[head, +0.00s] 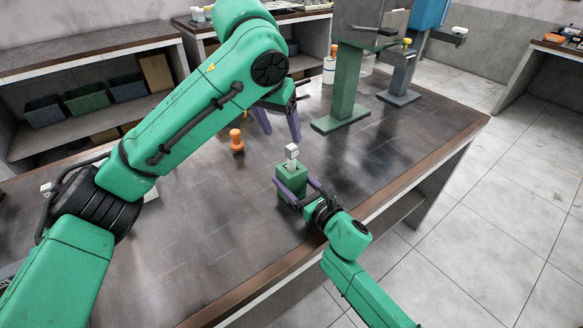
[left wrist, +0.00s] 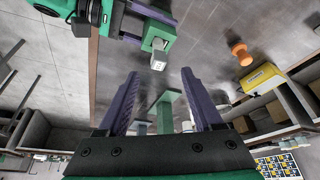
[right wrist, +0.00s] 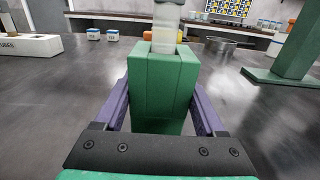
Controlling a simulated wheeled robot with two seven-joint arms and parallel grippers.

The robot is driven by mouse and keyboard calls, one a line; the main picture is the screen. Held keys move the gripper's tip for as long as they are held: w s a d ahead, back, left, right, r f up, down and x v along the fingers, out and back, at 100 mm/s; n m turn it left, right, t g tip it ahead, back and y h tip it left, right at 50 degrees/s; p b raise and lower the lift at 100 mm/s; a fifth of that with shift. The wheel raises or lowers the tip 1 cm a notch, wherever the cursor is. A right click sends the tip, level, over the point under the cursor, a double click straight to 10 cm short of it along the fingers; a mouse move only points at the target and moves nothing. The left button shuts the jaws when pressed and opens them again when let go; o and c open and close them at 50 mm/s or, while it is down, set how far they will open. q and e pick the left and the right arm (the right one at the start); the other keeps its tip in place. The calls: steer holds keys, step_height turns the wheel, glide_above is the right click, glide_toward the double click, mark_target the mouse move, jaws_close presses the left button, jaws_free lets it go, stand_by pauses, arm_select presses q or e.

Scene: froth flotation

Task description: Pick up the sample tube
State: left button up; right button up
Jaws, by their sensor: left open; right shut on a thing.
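The sample tube (head: 292,154) has a pale body and a white cap. It stands upright in a green block holder (head: 289,183) on the dark table. In the right wrist view the tube (right wrist: 165,30) rises from the top of the holder (right wrist: 162,85). My right gripper (head: 300,189) is shut on the holder, a purple finger on each side. My left gripper (head: 280,124) is open and empty, apart from the tube and beyond it in the head view. In the left wrist view the white cap (left wrist: 158,61) shows just beyond the finger tips.
An orange knobbed piece (head: 236,141) stands on the table left of the holder. A green column stand (head: 340,118) and a blue-grey machine (head: 400,94) stand farther back. A white tube rack (right wrist: 28,45) shows in the right wrist view.

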mark_target(289, 153)
arm_select(q)
steer(key=shift+n, duration=0.3)
steer(key=x, duration=1.2)
steer(key=shift+s+f, duration=0.1)
steer(key=shift+s, duration=0.15)
